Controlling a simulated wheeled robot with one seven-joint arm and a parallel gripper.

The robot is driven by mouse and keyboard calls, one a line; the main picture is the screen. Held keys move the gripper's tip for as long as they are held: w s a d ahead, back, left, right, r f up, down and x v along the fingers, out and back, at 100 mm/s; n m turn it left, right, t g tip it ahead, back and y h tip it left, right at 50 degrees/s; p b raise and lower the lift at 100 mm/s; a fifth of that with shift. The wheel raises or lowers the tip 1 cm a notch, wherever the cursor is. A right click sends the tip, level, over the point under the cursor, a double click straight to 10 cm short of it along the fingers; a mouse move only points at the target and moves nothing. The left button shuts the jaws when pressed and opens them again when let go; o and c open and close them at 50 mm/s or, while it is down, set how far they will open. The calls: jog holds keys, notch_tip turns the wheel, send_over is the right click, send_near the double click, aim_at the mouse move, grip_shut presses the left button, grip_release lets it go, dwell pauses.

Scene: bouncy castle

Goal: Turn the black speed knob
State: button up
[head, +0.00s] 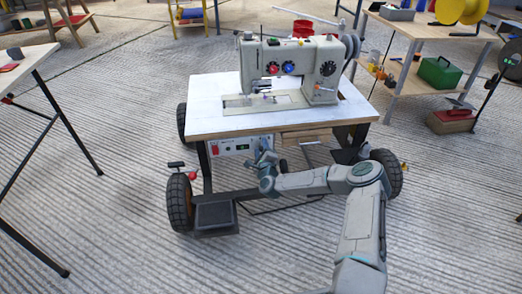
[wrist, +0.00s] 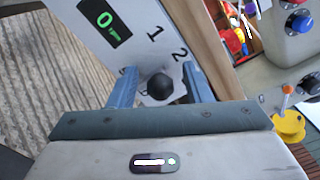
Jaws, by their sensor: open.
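The black speed knob (wrist: 160,87) sticks out of a white control panel (wrist: 121,52) in the wrist view. Numbers 1 and 2 are printed beside it, and a green display reads 0 rpm. My gripper (wrist: 159,72) is open, with one finger on each side of the knob. A gap shows between each finger and the knob, so I see no contact. In the head view the panel (head: 228,148) hangs under the sewing machine table, and my gripper (head: 262,156) is at its right end. The knob is hidden there.
A sewing machine (head: 290,70) stands on the white wheeled table (head: 205,105). A wooden drawer (head: 305,137) is just right of my gripper. A black pedal (head: 215,218) sits low in front. A shelf with a green box (head: 438,74) stands at right. Open floor lies to the left.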

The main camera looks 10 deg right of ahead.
grip_shut()
jog(key=n, duration=0.2)
jog(key=shift+a+n, duration=0.35)
jog(key=shift+n, duration=0.05)
jog(key=shift+a+f+n, duration=0.15)
jog(key=shift+a+n, duration=0.05)
jog(key=shift+n, duration=0.6)
jog(key=shift+a+f+n, duration=0.1)
jog(key=shift+a+n, duration=0.05)
jog(key=shift+n, duration=0.65)
grip_release()
jog(key=shift+d, duration=0.1)
